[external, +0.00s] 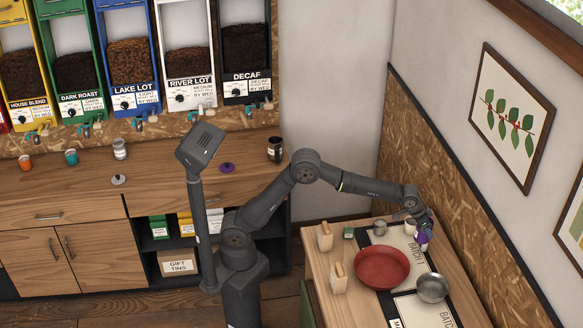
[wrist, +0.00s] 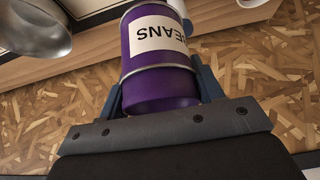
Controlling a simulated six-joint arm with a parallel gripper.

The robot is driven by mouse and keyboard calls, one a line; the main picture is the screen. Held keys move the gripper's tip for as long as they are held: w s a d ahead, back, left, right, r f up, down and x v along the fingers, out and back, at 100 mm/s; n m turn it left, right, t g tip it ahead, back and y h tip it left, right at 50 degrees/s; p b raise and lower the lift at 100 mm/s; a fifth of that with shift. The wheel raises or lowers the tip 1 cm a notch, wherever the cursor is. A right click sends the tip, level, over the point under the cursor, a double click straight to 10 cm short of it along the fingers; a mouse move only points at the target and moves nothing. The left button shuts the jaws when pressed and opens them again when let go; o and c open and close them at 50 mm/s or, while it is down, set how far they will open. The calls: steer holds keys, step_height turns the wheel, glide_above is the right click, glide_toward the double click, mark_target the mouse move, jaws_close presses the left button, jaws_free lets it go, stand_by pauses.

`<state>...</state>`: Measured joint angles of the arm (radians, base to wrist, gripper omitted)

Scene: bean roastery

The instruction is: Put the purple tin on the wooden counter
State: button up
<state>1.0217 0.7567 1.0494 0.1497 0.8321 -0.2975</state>
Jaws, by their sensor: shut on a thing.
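My gripper (external: 423,224) is shut on the purple tin (external: 421,238), over the far right side of the small wooden table. In the wrist view the purple tin (wrist: 160,88) sits between the two blue fingers, its white "BEANS" label upside down and its far end cut off by the frame. Whether the tin touches the table is unclear. The wooden counter (external: 75,191) runs along the back wall at the left, with drawers and cupboards below.

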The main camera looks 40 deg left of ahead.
steer(key=s+d+m, duration=0.2)
steer(key=s+d, duration=0.7)
steer(key=s, duration=0.3)
glide_above(436, 266)
step_height(436, 266, down, 8)
steer(key=shift+f+g+h, duration=0.3)
steer(key=shift+f+g, duration=0.1)
steer(key=shift+f, duration=1.35)
steer(key=shift+s+f, duration=0.1)
steer(key=shift+f, duration=0.05)
steer(key=o, duration=1)
